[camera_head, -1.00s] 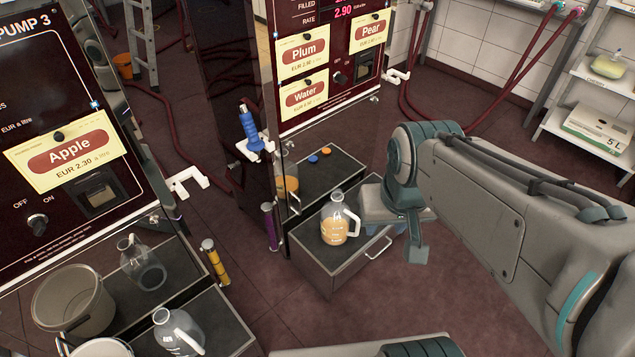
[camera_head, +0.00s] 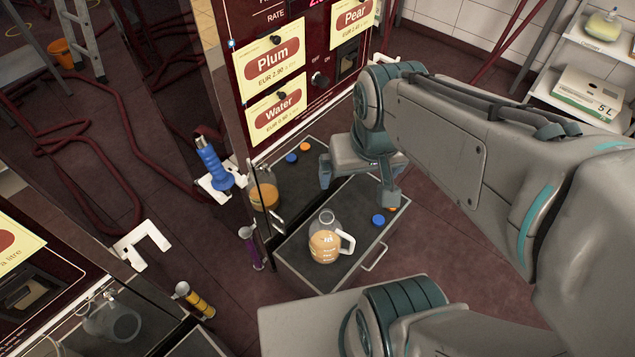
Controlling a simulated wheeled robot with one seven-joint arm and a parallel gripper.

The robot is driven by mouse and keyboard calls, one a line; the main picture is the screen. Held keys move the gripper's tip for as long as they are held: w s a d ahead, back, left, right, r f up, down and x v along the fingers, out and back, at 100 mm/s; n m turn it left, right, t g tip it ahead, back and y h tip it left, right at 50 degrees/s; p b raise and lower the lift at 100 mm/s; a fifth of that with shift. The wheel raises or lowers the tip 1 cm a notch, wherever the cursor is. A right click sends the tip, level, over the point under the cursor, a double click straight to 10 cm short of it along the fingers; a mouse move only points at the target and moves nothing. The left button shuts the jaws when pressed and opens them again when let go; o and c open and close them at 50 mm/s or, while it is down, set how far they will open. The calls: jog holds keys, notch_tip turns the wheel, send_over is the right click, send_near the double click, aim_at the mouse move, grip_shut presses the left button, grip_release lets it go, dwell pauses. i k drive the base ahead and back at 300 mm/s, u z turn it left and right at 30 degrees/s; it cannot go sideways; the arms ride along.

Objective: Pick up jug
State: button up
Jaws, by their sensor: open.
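A clear jug (camera_head: 325,247) holding orange liquid stands upright on the dark tray top of a metal drawer unit (camera_head: 298,262) below the Plum and Water signs. Its open neck points up and its white handle (camera_head: 348,243) faces right. My gripper (camera_head: 357,190) is open and empty, above and behind the jug, a little to its right. Its two fingers are spread apart, and it is not touching the jug.
A blue cap (camera_head: 378,219) and an orange cap (camera_head: 392,208) lie right of the jug. The glossy pump panel behind mirrors jug and caps. A blue nozzle (camera_head: 215,163) hangs left; a purple-handled one (camera_head: 250,248) stands beside the tray.

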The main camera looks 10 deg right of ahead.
aim_at(327, 233)
jog(key=u, duration=1)
jog(key=k, duration=0.55)
jog(key=z, duration=0.45)
